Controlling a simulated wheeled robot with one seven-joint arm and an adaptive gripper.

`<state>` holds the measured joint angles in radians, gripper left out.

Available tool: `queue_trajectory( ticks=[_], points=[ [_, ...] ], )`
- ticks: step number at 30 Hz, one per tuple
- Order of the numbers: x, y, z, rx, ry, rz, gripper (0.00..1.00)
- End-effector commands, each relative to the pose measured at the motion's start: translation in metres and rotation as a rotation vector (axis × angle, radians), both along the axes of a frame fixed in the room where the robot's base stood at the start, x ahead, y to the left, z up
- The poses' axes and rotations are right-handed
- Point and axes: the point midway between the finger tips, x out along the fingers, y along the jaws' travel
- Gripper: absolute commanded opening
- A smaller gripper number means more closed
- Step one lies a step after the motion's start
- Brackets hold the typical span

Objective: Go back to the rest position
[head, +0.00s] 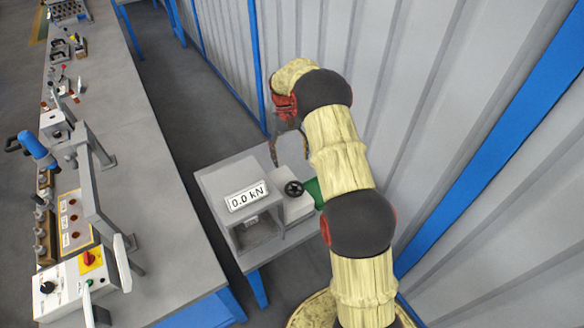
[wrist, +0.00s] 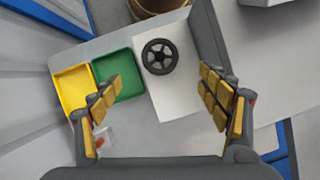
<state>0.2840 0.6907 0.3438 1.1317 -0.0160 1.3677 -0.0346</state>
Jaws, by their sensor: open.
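My gripper (head: 287,150) hangs above the small grey table beside the corrugated wall, at the end of my arm. In the wrist view my gripper (wrist: 161,78) has its two yellow-padded fingers spread wide with nothing between them. A black spoked, flanged round part (wrist: 159,57) lies on a white block or plate (wrist: 178,96), beyond the fingertips and apart from them. The black part also shows in the head view (head: 294,188), beside a grey machine (head: 222,190) reading 0.0 kN.
A green tray (wrist: 122,68) and a yellow tray (wrist: 72,88) sit side by side on the table. A small clear item (wrist: 104,138) lies near the left finger. A long bench (head: 150,200) with several tools and a control box (head: 72,285) stands at left, across a floor gap.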

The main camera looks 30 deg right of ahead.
Motion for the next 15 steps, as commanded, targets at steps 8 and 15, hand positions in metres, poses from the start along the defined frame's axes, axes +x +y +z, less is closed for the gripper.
queue_trajectory(
  ticks=[8, 15],
  points=[
    [0.0024, -0.0005, 0.0067, 0.000, 0.001, 0.000, 0.77],
    [0.0024, -0.0006, 0.0065, 0.000, 0.001, 0.000, 0.77]
  ],
)
